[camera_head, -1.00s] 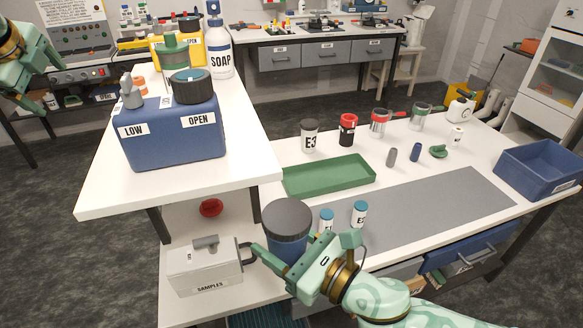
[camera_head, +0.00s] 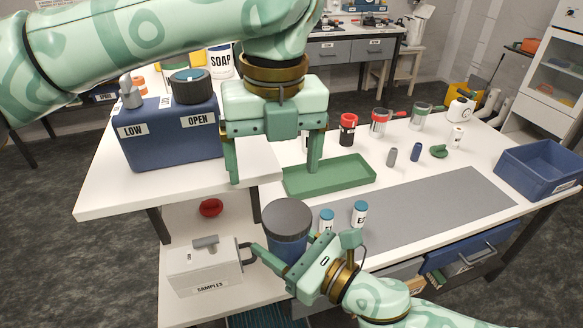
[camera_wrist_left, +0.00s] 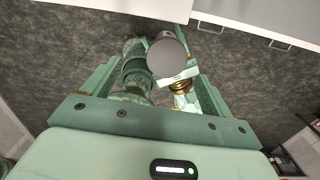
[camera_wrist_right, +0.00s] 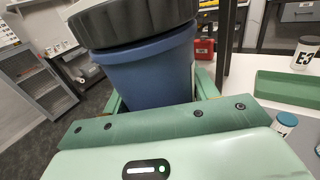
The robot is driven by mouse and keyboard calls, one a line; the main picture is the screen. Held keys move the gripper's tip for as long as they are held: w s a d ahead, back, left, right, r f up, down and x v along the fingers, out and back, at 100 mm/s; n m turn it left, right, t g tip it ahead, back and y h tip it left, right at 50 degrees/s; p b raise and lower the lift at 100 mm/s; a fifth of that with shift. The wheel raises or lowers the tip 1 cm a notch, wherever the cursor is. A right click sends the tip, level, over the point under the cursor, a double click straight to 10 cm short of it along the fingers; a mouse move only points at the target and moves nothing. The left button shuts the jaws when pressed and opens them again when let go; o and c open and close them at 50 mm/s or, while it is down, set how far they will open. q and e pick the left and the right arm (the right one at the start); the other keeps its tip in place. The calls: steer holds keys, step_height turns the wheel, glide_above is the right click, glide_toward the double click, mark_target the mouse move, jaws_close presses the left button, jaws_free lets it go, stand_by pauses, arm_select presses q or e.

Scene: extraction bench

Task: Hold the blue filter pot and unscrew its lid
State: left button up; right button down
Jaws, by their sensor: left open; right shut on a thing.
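My right gripper (camera_head: 277,262) is shut around the pot's blue body, below the lid. The right wrist view shows the blue body (camera_wrist_right: 150,75) between the fingers and the ribbed dark lid (camera_wrist_right: 130,20) on top. My left gripper (camera_head: 273,175) is open and empty, pointing down above and behind the pot. The left wrist view shows the round lid (camera_wrist_left: 167,57) between and beyond its open fingers.
A blue box (camera_head: 170,140) labelled LOW and OPEN stands on the raised white shelf. A green tray (camera_head: 330,177), two small blue-capped bottles (camera_head: 359,213) and a grey mat (camera_head: 430,208) lie right of the pot. A SAMPLES box (camera_head: 203,272) stands left of it.

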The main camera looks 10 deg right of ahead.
mark_target(296, 215)
arm_select(q)
steer(key=shift+s+d+f+n, duration=0.3)
steer(key=shift+s+d+f, duration=0.5)
steer(key=shift+d, duration=0.2)
step_height(296, 215, down, 8)
steer(key=shift+w+r, duration=0.1)
steer(key=shift+r, duration=0.05)
steer(key=shift+d, duration=0.1)
steer(key=c, duration=1)
steer(key=n, duration=0.3)
steer(key=shift+d+r, duration=0.1)
steer(key=n, duration=0.6)
steer(key=shift+w+d, duration=0.15)
steer(key=shift+r, duration=0.15)
